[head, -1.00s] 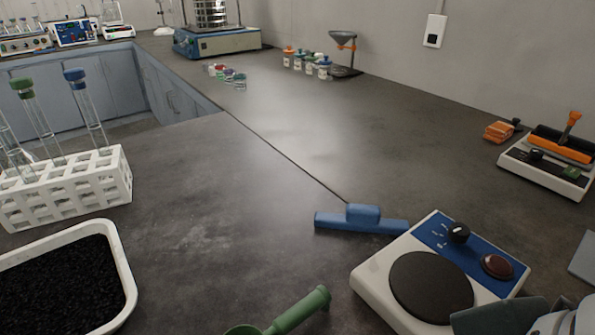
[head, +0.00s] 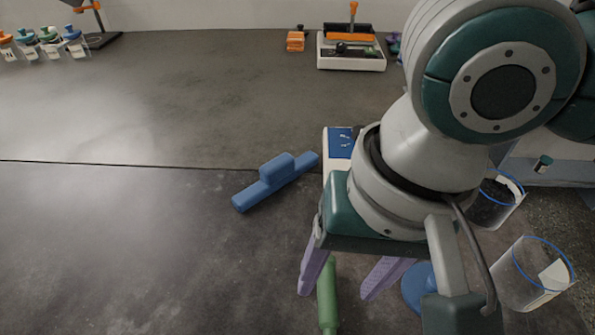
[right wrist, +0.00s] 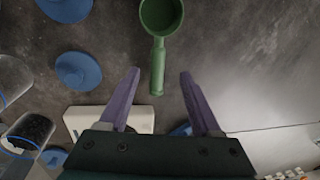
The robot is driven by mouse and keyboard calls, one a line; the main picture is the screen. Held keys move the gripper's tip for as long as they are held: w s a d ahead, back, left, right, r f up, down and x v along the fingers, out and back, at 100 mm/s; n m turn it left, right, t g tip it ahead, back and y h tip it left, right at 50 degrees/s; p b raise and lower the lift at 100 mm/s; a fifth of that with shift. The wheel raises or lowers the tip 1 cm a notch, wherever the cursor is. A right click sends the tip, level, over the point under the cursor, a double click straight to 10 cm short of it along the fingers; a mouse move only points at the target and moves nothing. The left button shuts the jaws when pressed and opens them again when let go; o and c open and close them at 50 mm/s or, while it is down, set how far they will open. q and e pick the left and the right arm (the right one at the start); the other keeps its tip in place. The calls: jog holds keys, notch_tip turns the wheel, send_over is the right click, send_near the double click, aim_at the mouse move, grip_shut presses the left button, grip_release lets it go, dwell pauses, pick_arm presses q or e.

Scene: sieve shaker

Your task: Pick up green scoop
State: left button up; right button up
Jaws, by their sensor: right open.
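The green scoop (head: 328,295) lies on the dark bench at the bottom of the head view, where only its handle shows. In the right wrist view the scoop (right wrist: 160,20) shows its round bowl at the top and its handle pointing down toward my gripper. My right gripper (head: 338,288) is open, with two purple fingers. In the right wrist view the handle's end lies between and just beyond the fingertips of my right gripper (right wrist: 160,76), touching neither. My left gripper is not in view.
A blue brush-like block (head: 272,182) lies left of my arm. A white hotplate (head: 338,150) is mostly hidden behind it. Blue round lids (right wrist: 78,71) lie left of the scoop. Clear containers (head: 535,275) stand at the right.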

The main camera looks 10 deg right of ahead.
aim_at(330, 304)
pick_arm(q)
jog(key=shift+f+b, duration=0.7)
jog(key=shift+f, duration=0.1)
pick_arm(e)
notch_tip(330, 304, down, 5)
jog(key=shift+a+r, duration=0.1)
jog(key=shift+r, duration=0.05)
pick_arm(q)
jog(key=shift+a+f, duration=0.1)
pick_arm(e)
jog(key=shift+a+f, duration=0.15)
jog(key=shift+f, duration=0.4)
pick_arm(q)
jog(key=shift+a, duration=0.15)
pick_arm(e)
jog(key=shift+c, duration=1.2)
grip_shut()
